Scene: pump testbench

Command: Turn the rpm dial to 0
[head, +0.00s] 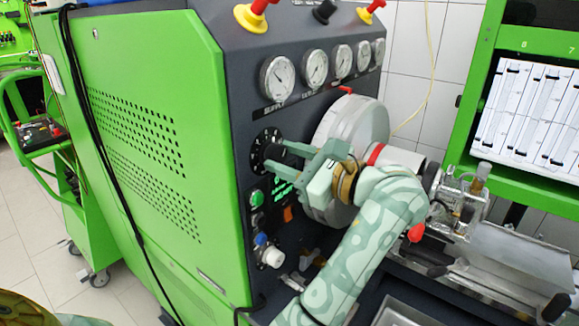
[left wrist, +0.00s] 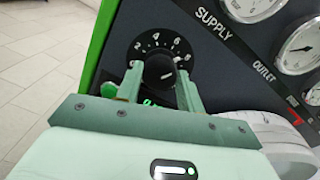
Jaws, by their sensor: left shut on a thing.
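The rpm dial (head: 263,148) is a black round knob on a black scale plate, on the dark front panel of the green testbench. In the left wrist view the knob (left wrist: 158,71) faces me, with the numbers 2, 4, 6 and 8 above and around it. A small pale mark shows on the knob's lower right part. My left gripper (head: 271,155) comes from the right and is shut on the knob. Its fingers (left wrist: 160,80) lie on either side of the knob and cover the lower scale. My right gripper is not in view.
Green indicator figures (head: 284,190) and a green button (head: 257,198) sit below the dial. Several pressure gauges (head: 277,78) line the panel above. A large grey metal disc (head: 350,122) stands close behind my left gripper. A white knob (head: 272,257) is lower down.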

